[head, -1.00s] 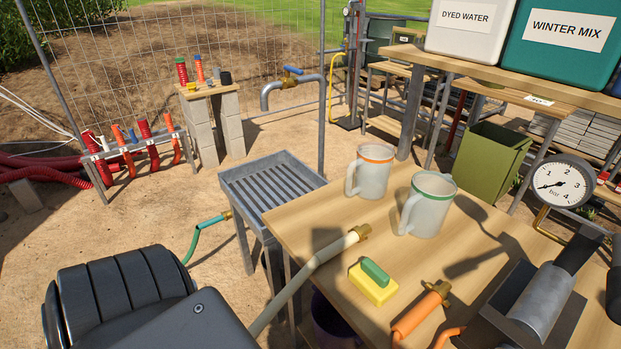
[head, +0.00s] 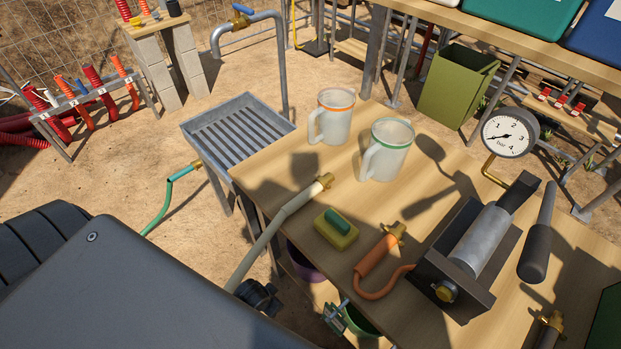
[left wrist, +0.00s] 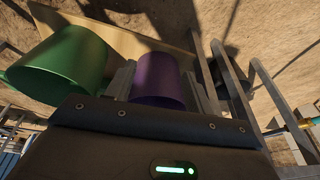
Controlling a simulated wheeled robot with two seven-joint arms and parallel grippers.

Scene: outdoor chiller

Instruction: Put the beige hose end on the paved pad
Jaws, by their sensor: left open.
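The beige hose (head: 272,232) rises from the lower left over the table's left edge. In the head view my dark left arm covers the lower left, and the gripper's fingers are hard to make out. My right gripper is not in view. I cannot make out a paved pad.
Two mugs (head: 334,120) (head: 388,150), the sponge (head: 337,228), an orange hose end (head: 378,255) and a pressure gauge (head: 508,134) crowd the table (head: 440,205). A metal drain tray (head: 237,127) adjoins its left side. Sandy ground (head: 120,185) lies open further left.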

